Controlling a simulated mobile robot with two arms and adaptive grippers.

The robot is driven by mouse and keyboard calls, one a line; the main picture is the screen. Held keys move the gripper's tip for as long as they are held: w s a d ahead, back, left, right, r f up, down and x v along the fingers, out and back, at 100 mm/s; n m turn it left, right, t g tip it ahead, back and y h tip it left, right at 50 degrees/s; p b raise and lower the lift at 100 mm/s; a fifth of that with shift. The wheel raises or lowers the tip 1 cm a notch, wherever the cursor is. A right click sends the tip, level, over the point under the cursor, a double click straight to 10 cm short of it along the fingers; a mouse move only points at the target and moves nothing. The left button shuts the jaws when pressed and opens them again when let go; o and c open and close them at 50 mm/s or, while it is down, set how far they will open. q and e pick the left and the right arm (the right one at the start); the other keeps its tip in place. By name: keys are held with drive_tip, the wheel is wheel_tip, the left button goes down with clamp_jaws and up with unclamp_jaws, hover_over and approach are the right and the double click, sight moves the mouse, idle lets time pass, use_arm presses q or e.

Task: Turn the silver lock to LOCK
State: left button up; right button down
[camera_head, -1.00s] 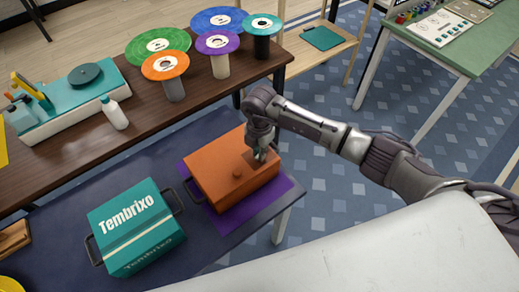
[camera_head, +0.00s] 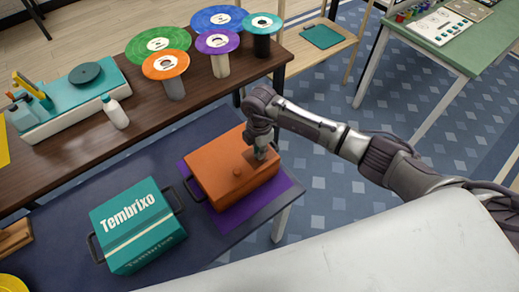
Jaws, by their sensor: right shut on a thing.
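My right gripper (camera_head: 261,151) points down at the right part of the box lid. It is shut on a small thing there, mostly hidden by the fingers. A small plate shows around the fingertips. I cannot make out a silver lock or any LOCK mark. My left gripper is not in view.
A teal Tembrixo box (camera_head: 140,241) with dark handles stands left of the orange box. The brown table (camera_head: 60,165) behind holds several coloured discs on stands, a white bottle (camera_head: 115,112) and a teal-topped device (camera_head: 75,95). A white surface (camera_head: 350,245) fills the front right.

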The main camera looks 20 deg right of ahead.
drive_tip(key=c, duration=1.2)
unclamp_jaws()
drive_tip(key=shift+r, duration=0.1)
wheel_tip(320, 180, up, 12)
drive_tip(key=shift+f, duration=0.1)
